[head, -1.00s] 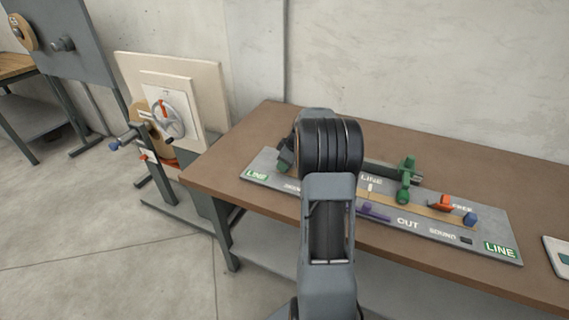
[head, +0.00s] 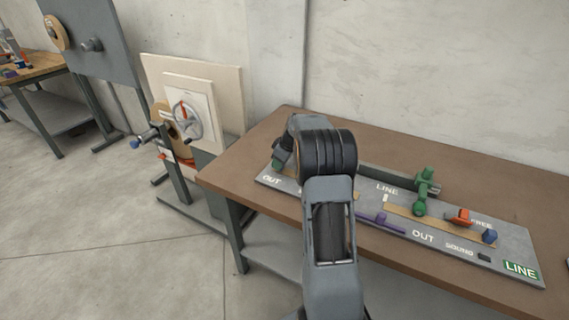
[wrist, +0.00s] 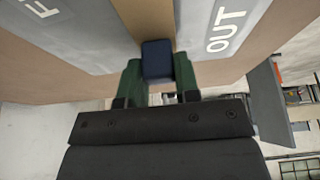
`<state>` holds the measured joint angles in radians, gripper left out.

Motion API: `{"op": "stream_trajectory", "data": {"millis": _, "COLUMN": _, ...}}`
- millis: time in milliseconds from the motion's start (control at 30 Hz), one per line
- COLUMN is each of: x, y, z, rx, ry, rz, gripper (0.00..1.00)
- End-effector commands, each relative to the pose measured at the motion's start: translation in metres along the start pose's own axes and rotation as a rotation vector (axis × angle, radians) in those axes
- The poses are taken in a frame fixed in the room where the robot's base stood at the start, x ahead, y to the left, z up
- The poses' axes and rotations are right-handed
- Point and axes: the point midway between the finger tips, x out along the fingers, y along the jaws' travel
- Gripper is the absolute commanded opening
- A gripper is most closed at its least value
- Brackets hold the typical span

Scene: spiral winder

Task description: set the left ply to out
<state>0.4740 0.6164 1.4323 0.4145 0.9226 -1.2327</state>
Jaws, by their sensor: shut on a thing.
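The grey panel (head: 510,235) lies on the brown bench with lettering and small controls on it. At its left end a sign (head: 271,181) reads OUT in white. My gripper (wrist: 158,78) is shut on a dark blue block (wrist: 157,58), with one green finger on each side. The block sits at the end of a tan strip (wrist: 155,18), between lettering beginning with F and the word OUT (wrist: 226,30). In the head view my arm hides most of the panel's left half, and the block cannot be made out there.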

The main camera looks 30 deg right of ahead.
Motion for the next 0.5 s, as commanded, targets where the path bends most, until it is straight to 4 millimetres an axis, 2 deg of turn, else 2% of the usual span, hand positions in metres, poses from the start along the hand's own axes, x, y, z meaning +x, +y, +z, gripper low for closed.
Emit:
{"op": "stream_trajectory", "data": {"millis": 100, "x": -0.0006, "y": -0.0007, "z": -0.0044, "rx": 0.000, "ry": 0.008, "rz": 0.004, "gripper": 0.00}}
{"op": "stream_trajectory", "data": {"millis": 133, "x": -0.0006, "y": -0.0009, "z": -0.0047, "rx": 0.000, "ry": 0.009, "rz": 0.004, "gripper": 0.31}}
{"op": "stream_trajectory", "data": {"millis": 400, "x": -0.0010, "y": 0.0007, "z": -0.0017, "rx": 0.003, "ry": 0.006, "rz": 0.004, "gripper": 0.55}}
{"op": "stream_trajectory", "data": {"millis": 500, "x": -0.0011, "y": 0.0012, "z": -0.0008, "rx": 0.004, "ry": 0.006, "rz": 0.004, "gripper": 0.55}}
